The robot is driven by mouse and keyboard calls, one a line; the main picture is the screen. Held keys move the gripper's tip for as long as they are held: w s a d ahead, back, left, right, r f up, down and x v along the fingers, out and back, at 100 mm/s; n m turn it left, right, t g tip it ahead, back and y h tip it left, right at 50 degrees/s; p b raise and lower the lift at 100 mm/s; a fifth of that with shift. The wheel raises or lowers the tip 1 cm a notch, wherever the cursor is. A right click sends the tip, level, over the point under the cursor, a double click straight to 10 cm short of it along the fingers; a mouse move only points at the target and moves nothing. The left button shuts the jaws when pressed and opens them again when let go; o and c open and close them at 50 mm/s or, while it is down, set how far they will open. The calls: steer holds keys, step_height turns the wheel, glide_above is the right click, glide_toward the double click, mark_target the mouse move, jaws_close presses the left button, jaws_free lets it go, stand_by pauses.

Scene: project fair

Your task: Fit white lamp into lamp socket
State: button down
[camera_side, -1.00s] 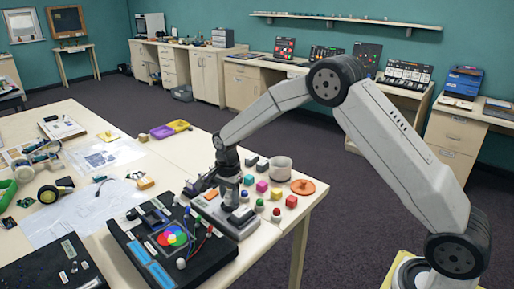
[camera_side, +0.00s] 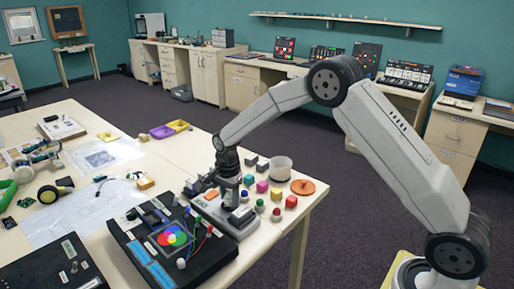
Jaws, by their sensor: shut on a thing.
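My gripper (camera_side: 230,197) points down over a pale board (camera_side: 238,228) near the table's right edge. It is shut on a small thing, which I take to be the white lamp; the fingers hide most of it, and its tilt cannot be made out. The lamp socket is not clearly visible; the gripper covers that part of the board. Whether the lamp touches the board cannot be told.
A black box with a coloured disc (camera_side: 165,237) and cables stands in front left. Yellow and purple trays (camera_side: 162,132) lie behind.

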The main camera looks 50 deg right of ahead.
steer(key=shift+f, duration=0.6)
stand_by(0.6)
steer(key=shift+c, duration=0.8)
jaws_free()
steer(key=shift+o, duration=0.8)
steer(key=shift+s+f, duration=0.1)
steer(key=shift+r, duration=3.6)
